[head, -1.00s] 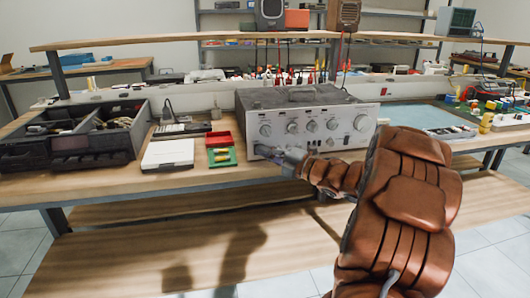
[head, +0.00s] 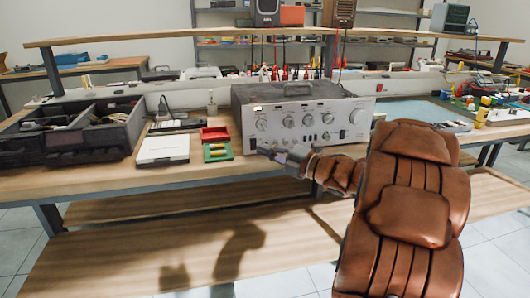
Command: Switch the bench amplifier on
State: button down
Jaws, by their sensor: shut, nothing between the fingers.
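The bench amplifier (head: 305,112) is a silver-fronted box with a dark top, a handle, several round knobs and a row of small controls low on its front. It stands on the wooden workbench. My gripper (head: 264,150) is shut and empty, in front of the lower left of the amplifier's front panel. It covers part of that panel's lower edge. I cannot tell whether the fingertips touch the panel. A small pale spot (head: 257,108) shows at the panel's upper left.
A red bin (head: 215,134), a green tray (head: 217,152) and a white flat box (head: 163,149) sit left of the amplifier. A dark organizer (head: 68,133) stands farther left. A blue mat (head: 408,110) lies to the right. A shelf (head: 200,33) runs above the bench.

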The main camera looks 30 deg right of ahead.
jog(key=v, duration=0.9)
jog(key=shift+r+p, duration=0.35)
jog(key=shift+r, duration=0.35)
jog(key=shift+s+d, duration=0.1)
jog(key=shift+d, duration=0.05)
